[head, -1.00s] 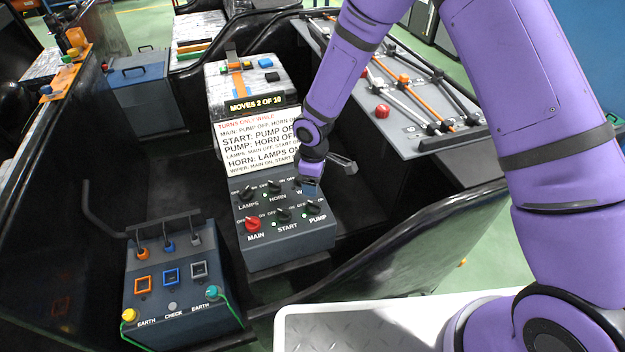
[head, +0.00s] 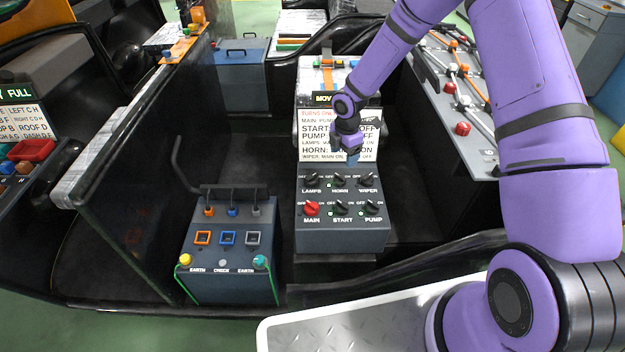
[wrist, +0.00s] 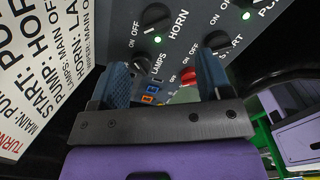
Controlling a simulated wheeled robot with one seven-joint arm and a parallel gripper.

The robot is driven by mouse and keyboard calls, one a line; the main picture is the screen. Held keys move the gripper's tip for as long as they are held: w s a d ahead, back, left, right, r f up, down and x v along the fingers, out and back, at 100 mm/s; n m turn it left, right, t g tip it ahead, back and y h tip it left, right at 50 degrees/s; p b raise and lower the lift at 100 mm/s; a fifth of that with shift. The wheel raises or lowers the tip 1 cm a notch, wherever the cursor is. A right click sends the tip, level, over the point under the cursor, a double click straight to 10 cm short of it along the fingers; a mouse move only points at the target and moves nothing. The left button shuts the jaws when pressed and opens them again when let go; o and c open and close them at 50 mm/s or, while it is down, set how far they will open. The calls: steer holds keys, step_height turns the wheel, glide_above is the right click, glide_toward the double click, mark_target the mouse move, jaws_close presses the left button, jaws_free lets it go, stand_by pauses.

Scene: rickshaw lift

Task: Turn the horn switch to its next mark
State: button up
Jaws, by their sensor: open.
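The horn switch (head: 339,179) is a black knob in the middle of the back row on the grey switch box (head: 342,238). In the wrist view the horn switch (wrist: 157,17) shows at the top, beside a lit green lamp (wrist: 158,40). Which mark it points to is hard to tell. My gripper (head: 350,157) is above and behind the back row, near the horn switch and apart from it. In the wrist view my gripper (wrist: 160,82) has its two blue-grey fingers spread wide with nothing between them.
Lamps (head: 311,179) and wiper (head: 367,179) knobs flank the horn switch. The red main (head: 311,208), start (head: 342,207) and pump (head: 373,207) knobs form the front row. A rules card (head: 312,128) stands behind, partly hidden by my arm. A socket box (head: 228,270) stands left.

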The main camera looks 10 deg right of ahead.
mark_target(340, 176)
steer(key=shift+w+a+f+n, duration=0.15)
steer(key=shift+a+f+n, duration=0.1)
steer(key=shift+f+n, duration=0.1)
step_height(340, 176, down, 10)
steer(key=shift+f, duration=0.1)
steer(key=shift+c, duration=0.4)
steer(key=c, duration=0.8)
steer(key=shift+c, duration=0.2)
